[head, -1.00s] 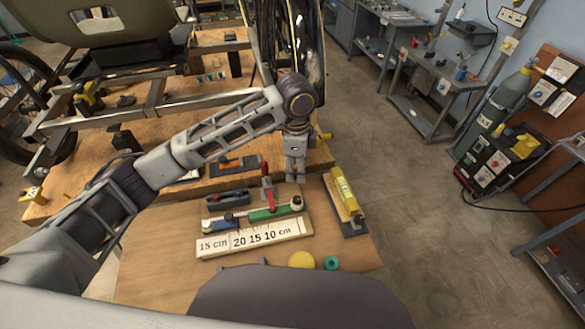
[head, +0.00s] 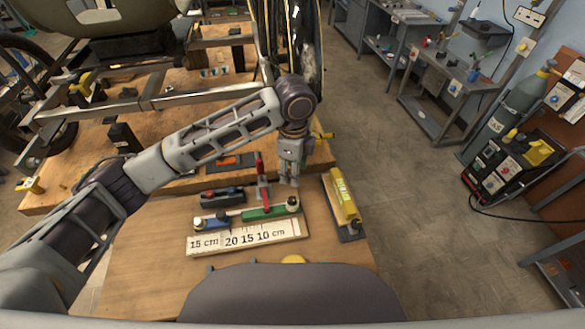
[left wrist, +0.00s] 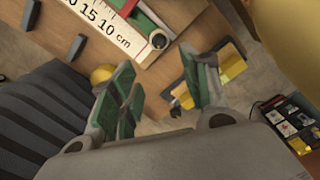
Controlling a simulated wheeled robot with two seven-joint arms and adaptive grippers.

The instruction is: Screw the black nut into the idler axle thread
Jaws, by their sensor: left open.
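My left gripper (head: 289,183) points down over the far right part of the small wooden table. In the left wrist view its green-padded fingers (left wrist: 157,72) are spread, with nothing between them. A small round dark-and-pale piece (head: 293,205) sits at the right end of a green block (head: 262,213), just below the gripper in the head view. It also shows in the left wrist view (left wrist: 158,40), beyond the fingertips. I cannot tell whether it is the black nut or part of the fixture. I cannot pick out the idler axle thread. My right gripper is not in view.
A red-handled clamp (head: 261,170) stands by the green block, behind a ruler board (head: 245,237). A yellow block (head: 342,200) on a dark base lies right of the gripper. A yellow round piece (left wrist: 103,74) is at the near edge. The trike frame (head: 150,95) stands behind.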

